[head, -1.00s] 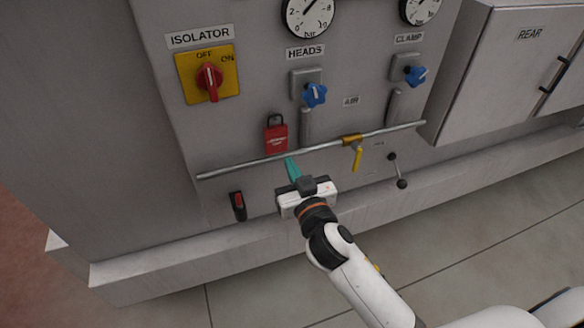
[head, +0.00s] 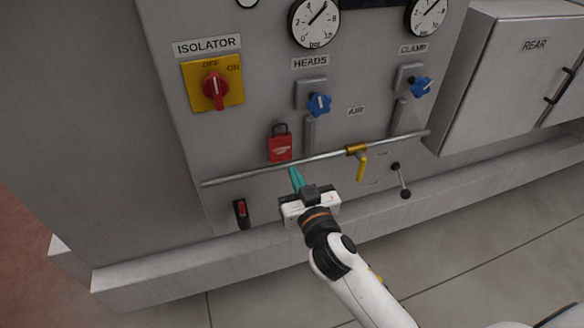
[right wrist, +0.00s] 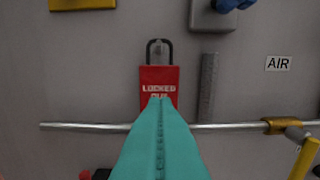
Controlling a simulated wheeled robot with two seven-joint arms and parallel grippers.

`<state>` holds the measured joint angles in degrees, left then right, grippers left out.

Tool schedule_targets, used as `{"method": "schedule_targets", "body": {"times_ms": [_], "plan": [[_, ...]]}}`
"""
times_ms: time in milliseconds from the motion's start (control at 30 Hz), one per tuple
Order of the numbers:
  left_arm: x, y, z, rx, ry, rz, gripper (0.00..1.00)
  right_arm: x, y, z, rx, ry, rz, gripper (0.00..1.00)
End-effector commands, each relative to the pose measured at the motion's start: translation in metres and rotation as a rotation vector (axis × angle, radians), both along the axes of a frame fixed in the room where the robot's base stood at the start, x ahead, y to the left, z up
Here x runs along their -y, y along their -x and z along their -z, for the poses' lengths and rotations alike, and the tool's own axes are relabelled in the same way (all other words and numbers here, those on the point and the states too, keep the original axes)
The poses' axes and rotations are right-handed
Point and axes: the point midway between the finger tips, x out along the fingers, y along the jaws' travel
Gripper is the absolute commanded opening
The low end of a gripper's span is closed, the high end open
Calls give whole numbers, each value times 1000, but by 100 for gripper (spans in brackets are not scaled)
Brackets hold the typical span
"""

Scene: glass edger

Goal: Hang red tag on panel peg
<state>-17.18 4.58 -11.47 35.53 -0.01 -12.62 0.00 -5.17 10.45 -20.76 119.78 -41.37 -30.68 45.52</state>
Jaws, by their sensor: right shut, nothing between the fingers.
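The red tag (head: 280,148), with a dark loop at its top, is upright against the grey panel below the isolator switch. In the right wrist view the tag (right wrist: 159,82) reads "LOCKED OUT" and its lower part is hidden behind my fingers. The fingertips (right wrist: 160,102) overlap the tag's lower edge in the wrist view. My left gripper is not in view.
A horizontal metal pipe (head: 330,154) with a yellow valve lever (head: 361,166) crosses the panel just below the tag. The isolator switch (head: 214,88) is above left, and blue knobs (head: 319,104) are to the right. A red-and-black switch (head: 241,212) sits lower left.

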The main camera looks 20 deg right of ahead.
Motion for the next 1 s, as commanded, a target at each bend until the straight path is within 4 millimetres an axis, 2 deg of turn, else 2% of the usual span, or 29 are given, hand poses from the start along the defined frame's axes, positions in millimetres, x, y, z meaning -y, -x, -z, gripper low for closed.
{"method": "schedule_targets", "body": {"times_ms": [1000], "plan": [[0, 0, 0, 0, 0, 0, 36, -1, -30, 0, 0, -1, 0, 0]]}}
